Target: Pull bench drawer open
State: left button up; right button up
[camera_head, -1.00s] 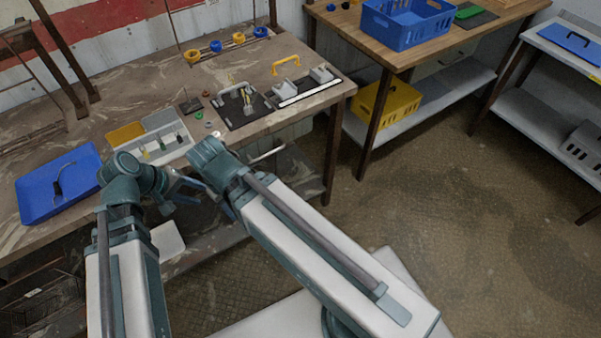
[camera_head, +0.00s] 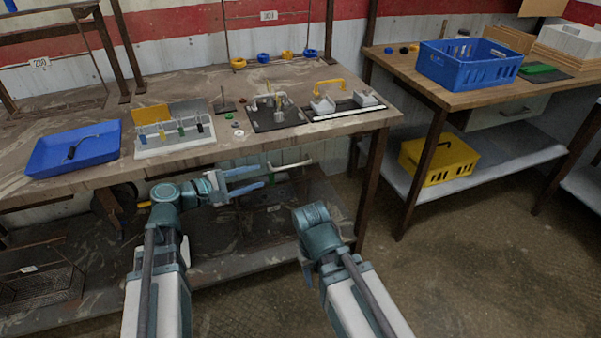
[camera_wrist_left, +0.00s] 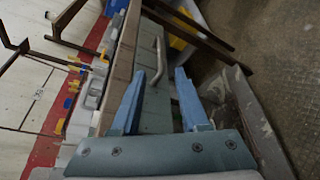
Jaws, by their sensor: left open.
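The bench drawer (camera_head: 240,163) is a pale grey-green front under the top of the worn left bench. Its bar handle (camera_head: 290,164) sticks out to the right of my left gripper. My left gripper (camera_head: 262,178) is open and empty, its blue fingers just below the bench top's front edge, pointing right. In the left wrist view the drawer front (camera_wrist_left: 150,110) lies beyond the open fingers, and the handle (camera_wrist_left: 159,62) shows ahead between the fingertips, apart from them. The drawer looks shut. My right arm is at the lower middle; its gripper is not visible.
On the bench top (camera_head: 345,125) are a blue tray (camera_head: 75,150), a bin with coloured pieces (camera_head: 172,135) and a fixture board (camera_head: 275,115). A bench leg (camera_head: 370,185) stands right of the drawer. A lower shelf (camera_head: 215,258) lies below. Open floor is at right.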

aim_at(288, 167)
pick_arm(q)
jog(key=b+x, duration=0.3)
jog(key=x, duration=1)
jog(key=shift+w+d+f, duration=0.15)
jog(key=shift+w+d, duration=0.1)
jog(key=shift+d, duration=0.05)
grip_shut()
dwell(0.9)
